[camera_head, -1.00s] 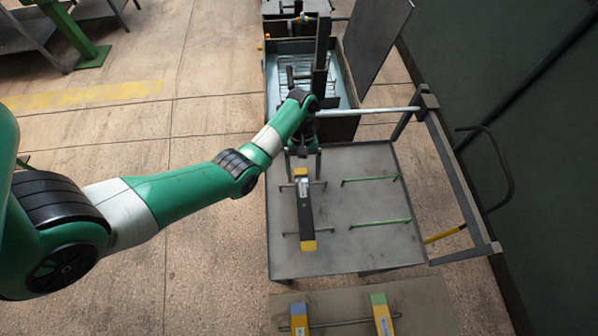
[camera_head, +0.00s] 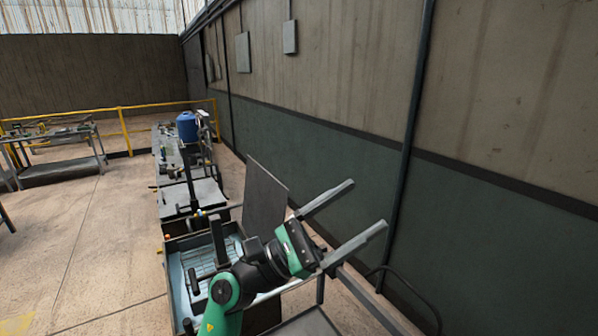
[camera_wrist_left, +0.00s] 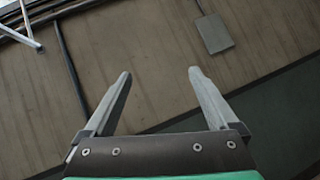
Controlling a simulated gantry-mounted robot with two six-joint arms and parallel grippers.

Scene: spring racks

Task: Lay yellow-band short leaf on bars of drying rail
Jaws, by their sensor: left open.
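My left gripper (camera_head: 368,204) is raised in the lower middle of the head view, its two grey fingers spread wide and pointing up and right toward the wall. The left wrist view shows the same open gripper (camera_wrist_left: 159,73) with nothing between its fingers, only wall behind. The yellow-band short leaf and the bars are not in either view now. Only a corner of the grey tabletop (camera_head: 306,325) shows at the bottom of the head view. My right gripper is not in view.
An open tank (camera_head: 176,275) with a wire basket stands left of my arm. A flat grey panel (camera_head: 265,197) stands up behind it. A metal frame bar (camera_head: 365,300) is at the right, near the green-and-tan wall (camera_head: 470,195). A blue container (camera_head: 187,126) is farther back.

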